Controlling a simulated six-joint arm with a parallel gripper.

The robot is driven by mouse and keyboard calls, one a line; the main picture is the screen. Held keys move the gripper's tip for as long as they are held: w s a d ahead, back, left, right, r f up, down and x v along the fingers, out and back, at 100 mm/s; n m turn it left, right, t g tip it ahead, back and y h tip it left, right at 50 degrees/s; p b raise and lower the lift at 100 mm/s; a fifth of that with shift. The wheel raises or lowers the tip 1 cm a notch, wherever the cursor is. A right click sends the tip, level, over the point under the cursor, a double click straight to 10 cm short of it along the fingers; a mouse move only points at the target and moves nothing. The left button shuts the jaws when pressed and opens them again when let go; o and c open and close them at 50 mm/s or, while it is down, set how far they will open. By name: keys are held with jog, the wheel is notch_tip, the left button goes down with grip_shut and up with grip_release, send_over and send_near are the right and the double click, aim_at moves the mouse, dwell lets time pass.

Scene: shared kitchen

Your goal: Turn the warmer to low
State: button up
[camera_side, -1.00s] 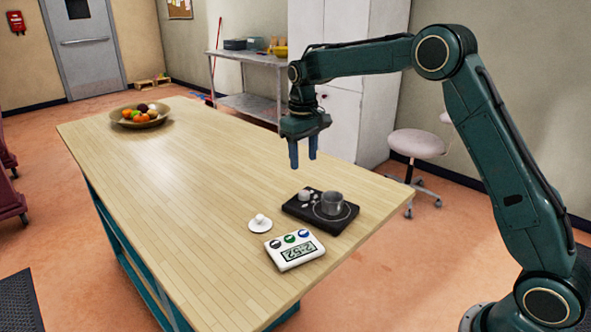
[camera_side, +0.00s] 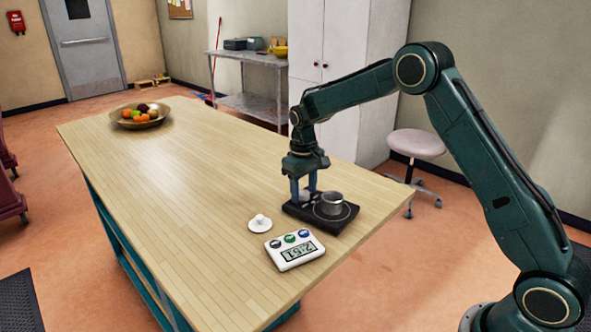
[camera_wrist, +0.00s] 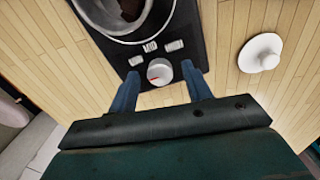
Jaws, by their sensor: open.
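The warmer (camera_side: 341,224) is a flat black plate on the wooden table, and it also shows in the wrist view (camera_wrist: 193,47). The warmer's knob (camera_wrist: 160,71) is pale with a red pointer mark, beside small pale labels whose text I cannot read. My gripper (camera_side: 303,195) is down at the knob end of the warmer. In the wrist view its blue fingers (camera_wrist: 160,82) are open, one on each side of the knob, with gaps showing.
A white lid (camera_side: 260,223) with a small handle lies left of the warmer. A white timer (camera_side: 294,250) with coloured buttons sits in front. A fruit bowl (camera_side: 140,117) stands at the far end. The table's middle is clear.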

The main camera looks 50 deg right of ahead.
jog(key=c, duration=1)
jog(key=shift+o, duration=0.2)
jog(key=shift+m, duration=0.4)
jog(key=m, duration=0.8)
jog(key=o, duration=1)
jog(key=shift+c, duration=0.2)
